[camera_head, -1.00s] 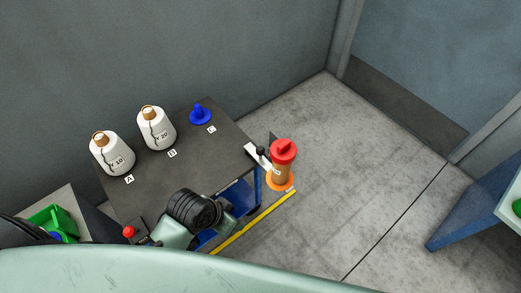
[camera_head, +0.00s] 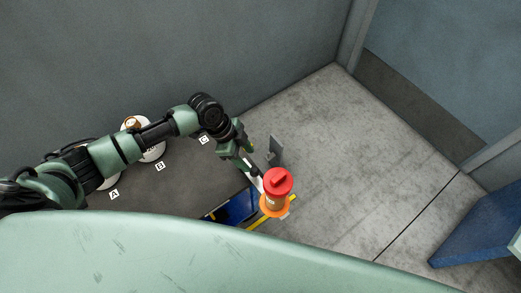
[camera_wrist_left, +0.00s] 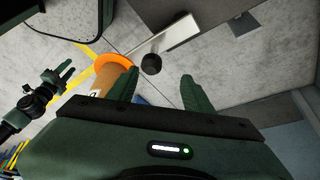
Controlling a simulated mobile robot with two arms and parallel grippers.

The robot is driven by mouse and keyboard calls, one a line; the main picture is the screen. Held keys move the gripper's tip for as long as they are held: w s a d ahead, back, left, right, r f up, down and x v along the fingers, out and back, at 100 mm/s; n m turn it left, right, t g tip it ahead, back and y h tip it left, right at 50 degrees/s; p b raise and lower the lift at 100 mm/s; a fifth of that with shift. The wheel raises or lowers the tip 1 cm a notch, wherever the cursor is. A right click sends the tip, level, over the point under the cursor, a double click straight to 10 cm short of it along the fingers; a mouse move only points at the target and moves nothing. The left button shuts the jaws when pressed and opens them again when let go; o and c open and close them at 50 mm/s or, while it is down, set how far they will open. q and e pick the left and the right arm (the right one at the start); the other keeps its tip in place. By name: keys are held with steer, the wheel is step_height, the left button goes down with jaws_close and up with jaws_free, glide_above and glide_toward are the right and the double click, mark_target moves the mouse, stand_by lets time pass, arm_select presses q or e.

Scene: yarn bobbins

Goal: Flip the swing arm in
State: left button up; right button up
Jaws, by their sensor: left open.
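The swing arm, a pale flat bar (camera_head: 255,180), sticks out past the table's edge. It carries a tan bobbin (camera_head: 275,201) with a red cap (camera_head: 278,181) and an orange base (camera_head: 265,210). In the left wrist view the bar (camera_wrist_left: 182,34) shows with a black knob (camera_wrist_left: 151,64) at its near end, beside the bobbin (camera_wrist_left: 101,84). My left gripper (camera_head: 249,163) is open over the swing arm. Its two fingers (camera_wrist_left: 158,88) are apart, with the knob just beyond the gap between them; contact cannot be told. My right gripper (camera_wrist_left: 58,78) shows at the left wrist view's left side.
My left arm crosses above the dark table (camera_head: 185,190) and partly hides the white bobbins (camera_head: 152,152). A grey plate (camera_head: 275,152) stands behind the swing arm. A blue cabinet (camera_head: 485,225) is at the right. The floor between is clear.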

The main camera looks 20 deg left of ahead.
mark_target(253, 169)
arm_select(q)
steer(key=f, duration=0.1)
steer(key=s+d+f, duration=0.1)
steer(key=d+f, duration=0.1)
steer(key=f, duration=0.1)
steer(key=shift+s+d+f, duration=0.1)
steer(key=shift+s, duration=0.3)
steer(key=shift+w+d+f+p, duration=0.15)
steer(key=shift+w+f, duration=0.05)
steer(key=shift+f, duration=0.3)
steer(key=shift+w+d+f+p, duration=0.15)
steer(key=shift+f, duration=0.3)
steer(key=shift+d+f, duration=0.1)
steer(key=c, duration=1)
jaws_close()
arm_select(e)
steer(key=shift+g, duration=0.3)
steer(key=s, duration=0.4)
steer(key=shift+s+d+r, duration=0.1)
steer(key=shift+s+r, duration=0.15)
steer(key=shift+s, duration=0.15)
steer(key=shift+w, duration=0.1)
